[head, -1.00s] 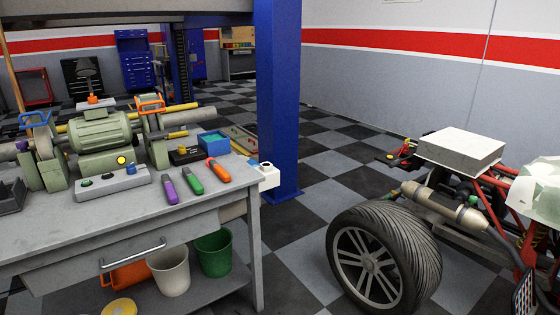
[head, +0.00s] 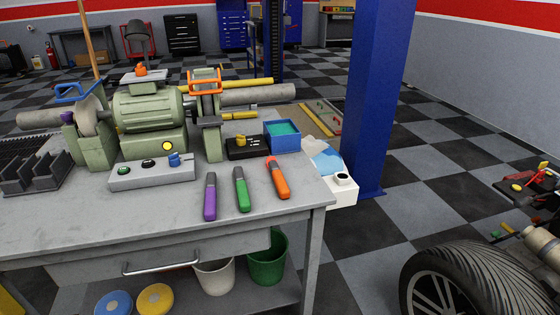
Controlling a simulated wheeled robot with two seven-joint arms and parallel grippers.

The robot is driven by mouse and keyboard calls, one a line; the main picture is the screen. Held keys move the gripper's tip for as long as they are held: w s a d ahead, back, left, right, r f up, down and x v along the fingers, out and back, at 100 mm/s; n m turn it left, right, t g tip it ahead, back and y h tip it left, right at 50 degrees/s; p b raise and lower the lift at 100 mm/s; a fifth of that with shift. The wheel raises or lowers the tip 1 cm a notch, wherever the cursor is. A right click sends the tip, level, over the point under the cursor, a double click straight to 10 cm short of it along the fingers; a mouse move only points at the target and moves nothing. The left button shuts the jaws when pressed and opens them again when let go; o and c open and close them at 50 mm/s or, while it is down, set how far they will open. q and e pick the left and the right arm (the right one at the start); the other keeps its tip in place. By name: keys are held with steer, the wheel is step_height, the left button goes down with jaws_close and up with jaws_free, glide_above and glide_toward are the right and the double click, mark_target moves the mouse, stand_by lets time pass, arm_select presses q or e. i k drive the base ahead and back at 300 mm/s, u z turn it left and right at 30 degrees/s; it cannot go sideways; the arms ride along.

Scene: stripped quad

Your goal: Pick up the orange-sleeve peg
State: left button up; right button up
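The orange-sleeve peg (head: 279,180) lies on the grey workbench top (head: 120,222), near its right end. It is slightly tilted in the picture, with its narrower end pointing away from me. A green-sleeve peg (head: 241,190) lies to its left, and a purple-sleeve peg (head: 210,198) lies further left. The three lie apart, roughly side by side. Neither of my grippers shows in the head view.
Behind the pegs are a blue open box (head: 283,149), a black block (head: 247,154) and a green bench grinder (head: 150,108). A grey switch box (head: 152,174) stands left. A blue pillar (head: 378,100) rises beyond the right edge. The bench's front strip is clear.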

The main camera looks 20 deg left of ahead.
mark_target(282, 189)
steer(key=u, duration=0.75)
steer(key=i, duration=0.85)
steer(key=u, duration=0.95)
